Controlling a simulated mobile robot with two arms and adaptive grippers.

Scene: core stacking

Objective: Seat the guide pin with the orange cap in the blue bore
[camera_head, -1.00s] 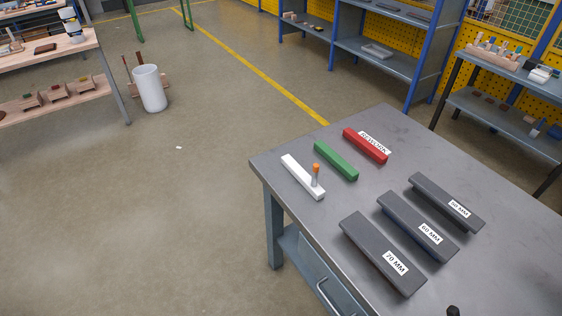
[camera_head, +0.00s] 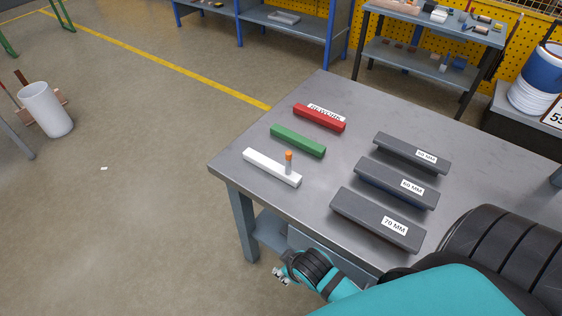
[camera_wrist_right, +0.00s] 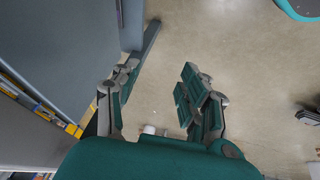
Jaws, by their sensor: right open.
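The guide pin with the orange cap (camera_head: 289,161) stands upright at the right part of a white bar (camera_head: 262,165) on the grey workbench. A green bar (camera_head: 297,140) and a red bar (camera_head: 320,118) lie behind it. I cannot make out a blue bore in either view. My right gripper (camera_wrist_right: 160,78) is open and empty in the right wrist view, over the floor beside a bench edge. In the head view my right arm reaches in from the lower right, low in front of the bench and apart from the pin. My left gripper is not in view.
Three dark grey blocks with millimetre labels, one marked 70 MM (camera_head: 375,222), lie on the right part of the workbench (camera_head: 345,90). The bench's front edge is close to my right arm.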

